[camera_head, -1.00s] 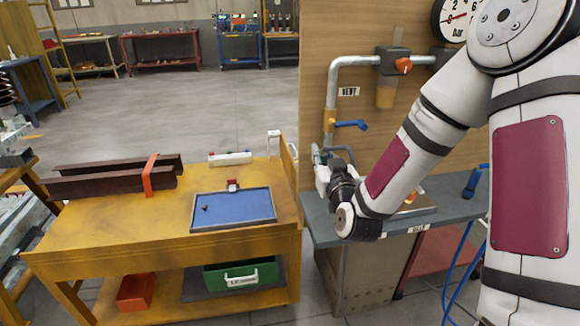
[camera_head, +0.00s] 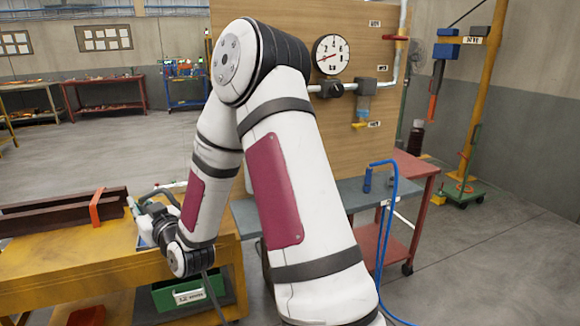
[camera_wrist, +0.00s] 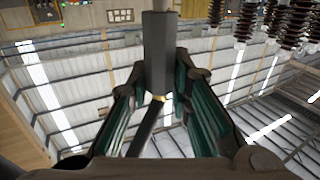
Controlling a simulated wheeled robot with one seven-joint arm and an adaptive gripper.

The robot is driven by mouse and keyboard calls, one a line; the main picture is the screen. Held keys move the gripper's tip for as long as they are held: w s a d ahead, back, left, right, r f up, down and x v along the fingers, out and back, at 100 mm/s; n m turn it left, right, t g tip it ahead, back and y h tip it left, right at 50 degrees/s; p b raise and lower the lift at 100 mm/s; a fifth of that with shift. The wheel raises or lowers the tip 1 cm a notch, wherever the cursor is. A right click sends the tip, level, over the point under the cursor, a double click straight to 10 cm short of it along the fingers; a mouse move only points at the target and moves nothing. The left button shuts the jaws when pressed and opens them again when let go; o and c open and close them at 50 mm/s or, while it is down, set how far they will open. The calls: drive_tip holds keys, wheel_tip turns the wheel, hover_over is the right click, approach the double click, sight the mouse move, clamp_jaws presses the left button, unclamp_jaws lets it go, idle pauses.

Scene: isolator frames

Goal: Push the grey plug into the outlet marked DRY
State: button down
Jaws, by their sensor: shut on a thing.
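The grey plug (camera_wrist: 158,50) is a dark grey block that stands up between my fingers in the wrist view. A thin dark stem or lead runs down from it between the fingers. My gripper (camera_wrist: 157,95) is shut on it. In the head view my gripper (camera_head: 148,218) is mostly hidden behind my own wrist, over the right end of the yellow bench. The wooden panel (camera_head: 290,120) stands behind my arm, with pipe fittings and small white labels (camera_head: 375,124). I cannot read DRY on any label, and my arm covers part of the panel.
The yellow bench (camera_head: 70,275) holds dark beams (camera_head: 45,215) with an orange strap. A grey worktop (camera_head: 350,192) runs under the panel, with a blue hose (camera_head: 391,200) at its right. A yellow post (camera_head: 485,90) stands at the right. Floor (camera_head: 500,250) there is clear.

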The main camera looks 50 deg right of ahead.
drive_tip(key=s+d+m+h, duration=0.1)
drive_tip(key=s+d, duration=0.3)
drive_tip(key=d, duration=0.8)
drive_tip(key=s+d+m+g+h+b, duration=0.1)
drive_tip(key=s+d, duration=0.4)
drive_tip(key=d, duration=0.8)
drive_tip(key=s+d+f+m+g+h+b, duration=0.1)
drive_tip(key=s+d+h, duration=0.3)
drive_tip(key=d, duration=0.8)
drive_tip(key=shift+s+d+m+h, duration=0.25)
drive_tip(key=shift+s+m+h, duration=0.15)
drive_tip(key=shift+m, duration=0.4)
drive_tip(key=shift+a+f+b, duration=0.1)
drive_tip(key=shift+f+b, duration=1)
drive_tip(key=shift+f, duration=0.4)
drive_tip(key=c, duration=1.4)
unclamp_jaws()
drive_tip(key=shift+s, duration=0.15)
drive_tip(key=v, duration=1.2)
